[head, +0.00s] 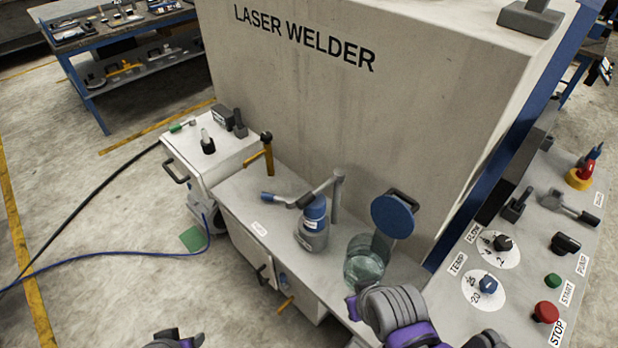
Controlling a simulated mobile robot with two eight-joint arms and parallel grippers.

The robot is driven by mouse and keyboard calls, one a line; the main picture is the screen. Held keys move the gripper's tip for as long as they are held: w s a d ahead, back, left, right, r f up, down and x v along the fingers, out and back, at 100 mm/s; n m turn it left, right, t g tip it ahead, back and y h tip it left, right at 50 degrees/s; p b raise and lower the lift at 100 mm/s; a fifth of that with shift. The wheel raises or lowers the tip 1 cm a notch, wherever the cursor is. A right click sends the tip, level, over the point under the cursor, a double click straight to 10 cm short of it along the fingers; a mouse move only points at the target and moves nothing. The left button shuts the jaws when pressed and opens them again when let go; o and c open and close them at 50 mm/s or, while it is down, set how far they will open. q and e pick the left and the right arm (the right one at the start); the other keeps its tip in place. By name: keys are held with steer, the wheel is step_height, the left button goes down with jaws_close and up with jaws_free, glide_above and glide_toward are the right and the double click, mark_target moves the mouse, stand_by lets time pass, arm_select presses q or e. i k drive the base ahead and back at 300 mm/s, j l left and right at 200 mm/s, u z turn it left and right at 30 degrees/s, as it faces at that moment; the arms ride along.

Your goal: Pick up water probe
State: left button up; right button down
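No part is labelled as the water probe, and I cannot tell for sure which thing it is. A clear glass beaker (362,268) stands to the right of the bottle, beside a blue round disc (392,216). My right gripper (372,308), grey and purple, is just in front of the beaker; its fingertips are not clear. My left gripper (175,341) shows only partly at the bottom edge.
The laser welder housing (350,120) blocks the back. A control panel (535,240) with knobs and buttons lies at right. A white cart (205,160) with small tools stands at left. A yellow-handled tool (267,155) stands between cart and ledge. Hoses cross the left floor.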

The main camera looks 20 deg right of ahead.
mark_target(238, 120)
steer(key=j, duration=0.4)
steer(key=i+j, duration=0.1)
steer(key=j, duration=0.25)
steer(key=i+j+z, duration=0.1)
steer(key=j, duration=0.6)
steer(key=i+j+z, duration=0.1)
steer(key=i+j, duration=0.3)
steer(key=i, duration=0.15)
steer(key=i+j+z, duration=0.1)
steer(key=i+j, duration=0.3)
steer(key=i, duration=0.15)
steer(key=i+l, duration=0.2)
steer(key=i, duration=0.15)
steer(key=i+l+z, duration=0.1)
steer(key=i, duration=0.3)
steer(key=l, duration=0.1)
